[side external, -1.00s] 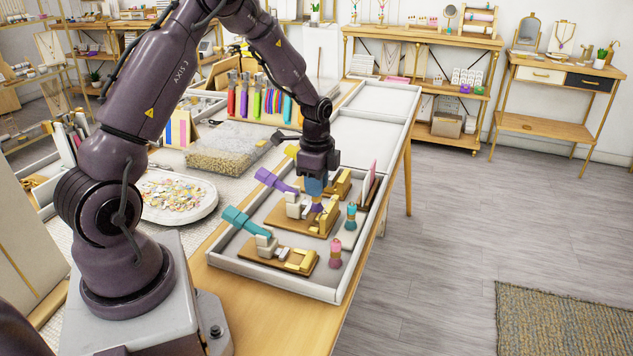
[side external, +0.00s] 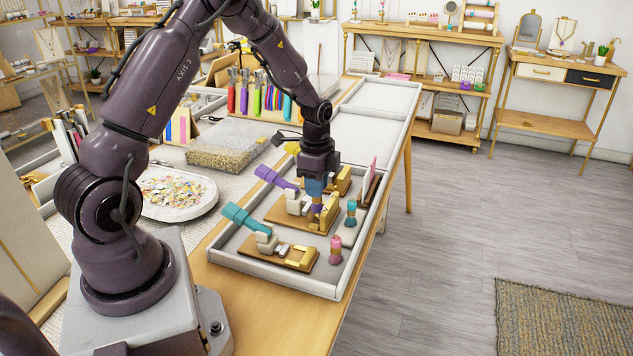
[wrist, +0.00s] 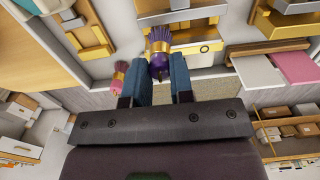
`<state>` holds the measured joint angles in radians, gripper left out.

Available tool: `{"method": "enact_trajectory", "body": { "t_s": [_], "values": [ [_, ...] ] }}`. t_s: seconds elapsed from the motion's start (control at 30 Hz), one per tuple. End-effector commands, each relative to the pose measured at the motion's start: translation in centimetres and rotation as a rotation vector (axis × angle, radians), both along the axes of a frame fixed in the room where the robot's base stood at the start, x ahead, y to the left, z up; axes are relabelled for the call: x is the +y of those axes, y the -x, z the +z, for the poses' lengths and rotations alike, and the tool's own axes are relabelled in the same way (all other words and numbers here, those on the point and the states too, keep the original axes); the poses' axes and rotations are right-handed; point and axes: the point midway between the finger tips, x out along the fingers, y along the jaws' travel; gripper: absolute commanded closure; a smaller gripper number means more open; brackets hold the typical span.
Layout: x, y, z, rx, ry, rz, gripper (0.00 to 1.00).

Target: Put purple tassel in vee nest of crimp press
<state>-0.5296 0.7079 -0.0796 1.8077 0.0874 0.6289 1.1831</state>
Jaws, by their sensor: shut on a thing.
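My gripper (side external: 315,190) is shut on the purple tassel (wrist: 158,52). In the wrist view the tassel, with a purple fringe and gold band, sits between my two blue fingers (wrist: 160,68). In the side view its purple part (side external: 317,208) shows below the fingers, at the gold block of the purple-handled crimp press (side external: 277,212). I cannot tell whether it touches the nest there. A teal-handled press (side external: 275,253) stands in front and a yellow-handled one (side external: 342,180) behind, partly hidden by my gripper.
A teal tassel (side external: 351,213) and a pink tassel (side external: 336,250) stand upright at the right of the presses. All are in a grey-walled tray (side external: 270,280). A pink panel (side external: 370,178) stands at the tray's right side. The tray's far compartments (side external: 380,98) are empty.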

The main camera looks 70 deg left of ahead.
Motion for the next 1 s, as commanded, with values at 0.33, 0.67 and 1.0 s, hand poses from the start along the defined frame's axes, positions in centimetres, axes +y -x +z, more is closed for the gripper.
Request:
{"method": "enact_trajectory", "body": {
  "t_s": [0.33, 0.67, 1.0],
  "values": [
    [0.0, 0.0, -0.3, 0.000, 0.000, 0.000, 0.95],
    [0.0, 0.0, -0.5, 0.001, 0.001, 0.000, 0.95],
    [0.0, 0.0, -1.2, 0.000, 0.000, 0.000, 0.95]
  ]
}}
